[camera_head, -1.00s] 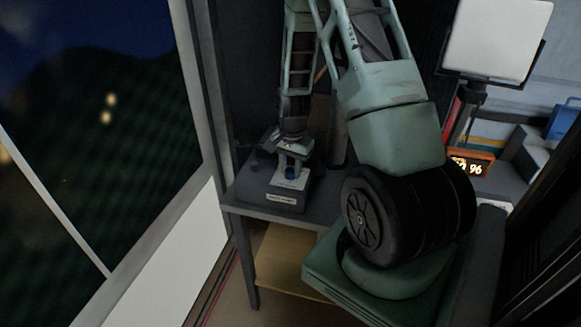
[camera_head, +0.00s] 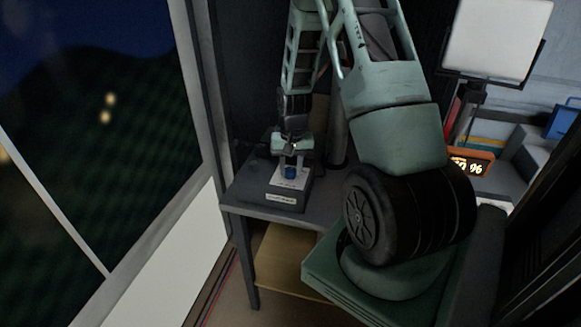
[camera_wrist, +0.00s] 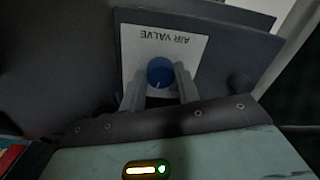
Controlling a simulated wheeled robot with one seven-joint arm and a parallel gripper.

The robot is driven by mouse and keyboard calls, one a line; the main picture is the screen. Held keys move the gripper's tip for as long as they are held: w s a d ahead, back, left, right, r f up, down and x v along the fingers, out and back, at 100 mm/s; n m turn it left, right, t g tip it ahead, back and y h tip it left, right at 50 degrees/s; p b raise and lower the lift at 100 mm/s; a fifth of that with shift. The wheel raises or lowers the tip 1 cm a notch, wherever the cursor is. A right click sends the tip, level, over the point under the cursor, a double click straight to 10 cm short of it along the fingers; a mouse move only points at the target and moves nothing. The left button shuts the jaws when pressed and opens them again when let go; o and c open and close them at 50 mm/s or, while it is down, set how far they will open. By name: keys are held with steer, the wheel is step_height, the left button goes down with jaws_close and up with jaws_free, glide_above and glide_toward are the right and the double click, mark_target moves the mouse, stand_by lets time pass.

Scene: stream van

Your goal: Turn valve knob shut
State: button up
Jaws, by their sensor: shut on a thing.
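The blue valve knob (camera_wrist: 160,72) sits on a white plate (camera_wrist: 133,45) marked AIR VALVE, upside down in the wrist view. A pale mark shows on the knob's near side there. My gripper (camera_wrist: 159,84) has one finger on each side of the knob and is shut on it.
The dark table (camera_head: 245,196) has bare room left of the box. A window (camera_head: 100,150) with a pale frame is at the left.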

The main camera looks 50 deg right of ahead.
mark_target(292, 168)
steer(key=n+p, duration=0.1)
steer(key=n, duration=0.4)
steer(key=shift+d+r+n, duration=0.1)
steer(key=shift+n, duration=0.2)
steer(key=n+p, duration=0.1)
steer(key=n, duration=0.4)
steer(key=shift+n+p, duration=0.3)
steer(key=shift+p, duration=0.05)
steer(key=shift+w, duration=0.1)
steer(key=o, duration=1)
steer(key=shift+c, duration=0.2)
step_height(292, 168, up, 17)
steer(key=b, duration=0.1)
steer(key=shift+d+r, duration=0.15)
steer(key=shift+d, duration=0.2)
